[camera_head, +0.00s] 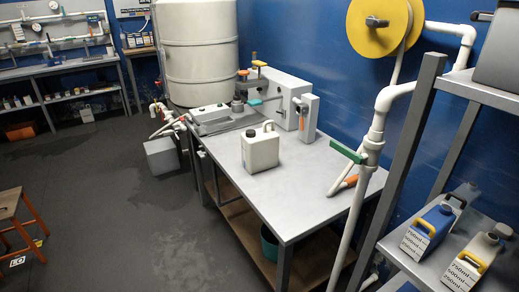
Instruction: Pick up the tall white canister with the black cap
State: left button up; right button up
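A white canister (260,151) with a handle on top stands upright on the grey metal workbench (300,208), near its middle. Neither of my grippers is in view.
A large white tank (198,52) stands behind the bench. Grey equipment (279,93) sits at the bench's back. A white pipe (357,205) with a green lever rises in front of the bench's right side. The floor at left centre is clear, with an orange-legged stool (12,205) at the left edge.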

aim_at(261, 152)
jog(key=i+j, duration=0.3)
jog(key=i, duration=0.2)
jog(key=i+j+z, duration=0.1)
jog(key=i+j, duration=0.15)
jog(key=i, duration=0.25)
jog(key=i+j+z, duration=0.1)
jog(key=z, duration=1.2)
